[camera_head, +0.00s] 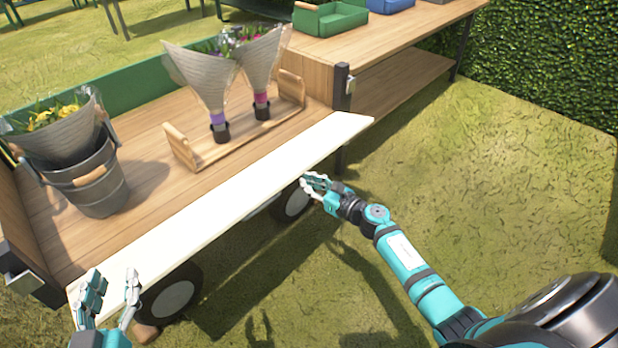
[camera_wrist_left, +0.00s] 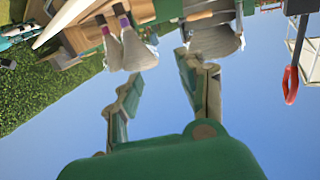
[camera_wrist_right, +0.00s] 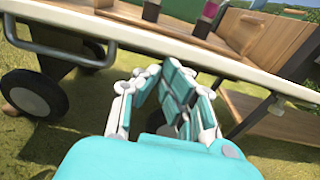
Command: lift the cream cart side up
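The cream cart side (camera_head: 225,205) is a long pale board along the front edge of the wooden cart. It lies folded outward, about level with the cart bed. In the right wrist view the cream side (camera_wrist_right: 235,72) crosses behind my fingertips, with a grey handle (camera_wrist_right: 62,45) below its edge. My left gripper (camera_head: 112,285) is open and empty at the board's near left end. It also shows open in the left wrist view (camera_wrist_left: 158,75). My right gripper (camera_head: 308,184) looks shut and empty, just outside the board near its right end; contact is unclear.
On the cart, a grey bucket (camera_head: 95,185) holds a wrapped bouquet (camera_head: 58,135). Two more wrapped bouquets (camera_head: 205,80) stand in a wooden rack (camera_head: 190,158). A wooden table (camera_head: 400,38) with a green tray (camera_head: 330,18) adjoins the cart. Grass at right is open.

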